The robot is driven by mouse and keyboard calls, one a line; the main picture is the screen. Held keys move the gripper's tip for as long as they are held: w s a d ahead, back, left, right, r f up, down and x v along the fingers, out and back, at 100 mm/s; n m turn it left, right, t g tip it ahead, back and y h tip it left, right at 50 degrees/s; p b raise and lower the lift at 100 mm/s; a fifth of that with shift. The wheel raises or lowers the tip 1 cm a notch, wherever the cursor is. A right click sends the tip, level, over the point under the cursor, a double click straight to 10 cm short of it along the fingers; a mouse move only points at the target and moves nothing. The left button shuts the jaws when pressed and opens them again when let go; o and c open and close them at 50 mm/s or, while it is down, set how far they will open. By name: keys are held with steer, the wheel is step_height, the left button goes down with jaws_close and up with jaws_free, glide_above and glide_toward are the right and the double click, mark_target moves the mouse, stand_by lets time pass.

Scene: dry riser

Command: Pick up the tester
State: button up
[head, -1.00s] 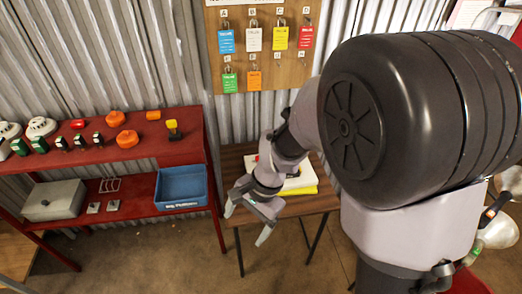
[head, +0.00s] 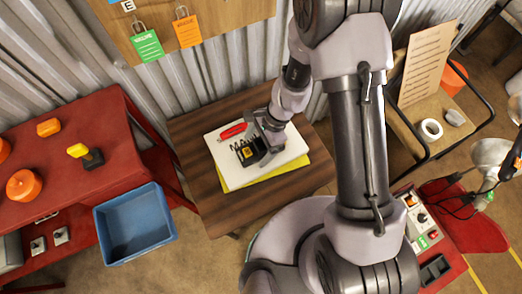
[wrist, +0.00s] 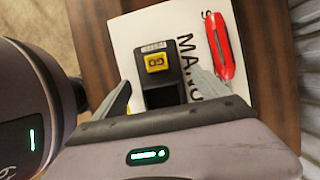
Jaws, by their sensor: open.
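A black device with a yellow label (wrist: 157,62), which looks like the tester, lies on a white manual (wrist: 128,38) in the wrist view. My gripper (wrist: 162,88) is open, with one finger on each side of the device's near part; I cannot tell whether they touch it. In the head view my gripper (head: 258,138) is low over the small wooden table, at the black device (head: 247,151). Part of the device is hidden behind the gripper.
A red folded tool (wrist: 224,45) lies on the manual close to the right finger. A yellow book (head: 298,172) lies under the manual on the wooden table (head: 215,208). A blue bin (head: 133,223) and red shelf (head: 75,113) stand to the left.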

steer(key=shift+s+a+f, duration=0.15)
steer(key=shift+a+f, duration=0.05)
steer(key=shift+f, duration=0.5)
steer(key=shift+r, duration=0.1)
steer(key=shift+c, duration=0.6)
steer(key=c, duration=1.6)
steer(key=shift+r+p, duration=0.3)
steer(key=shift+r, duration=0.25)
steer(key=shift+c, duration=0.2)
steer(key=p+v, duration=0.1)
steer(key=v, duration=0.2)
steer(key=shift+s+a+p, duration=0.1)
steer(key=shift+p, duration=0.25)
steer(key=w+d+p, duration=0.1)
steer(key=d, duration=0.4)
steer(key=d+p, duration=0.1)
steer(key=d, duration=0.4)
steer(key=w+d+r+p, duration=0.1)
steer(key=d, duration=0.4)
steer(key=shift+w, duration=0.35)
